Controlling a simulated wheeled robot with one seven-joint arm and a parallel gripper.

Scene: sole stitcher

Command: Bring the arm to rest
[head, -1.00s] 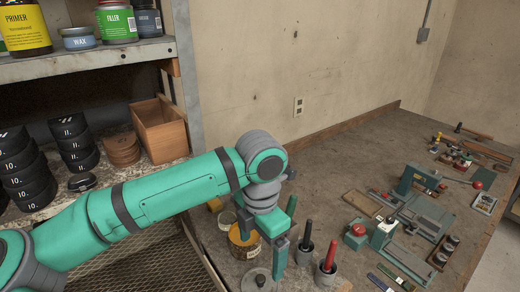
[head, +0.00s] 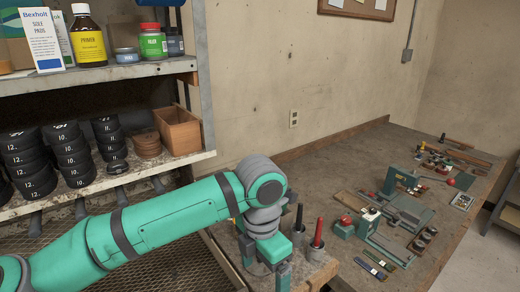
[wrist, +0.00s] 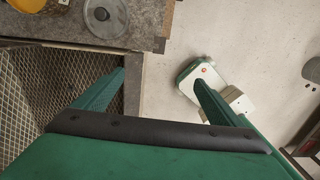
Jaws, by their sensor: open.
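My gripper (head: 265,268) is at the lower middle of the head view, at the end of my green arm and by the near left edge of the workbench (head: 350,165). In the wrist view my gripper (wrist: 160,95) has its two green fingers spread wide with nothing between them. Below the fingers the wrist view shows the bench corner, a mesh panel (wrist: 65,85) and pale floor (wrist: 165,85). The fingertips are partly hidden in the head view.
Pots with black and red-handled tools (head: 317,240) stand close right of my gripper. A green bench machine (head: 400,180) is farther right. A shelf unit (head: 100,75) with bottles, tins and black rolls stands at left. A round lid (wrist: 105,17) lies near the bench edge.

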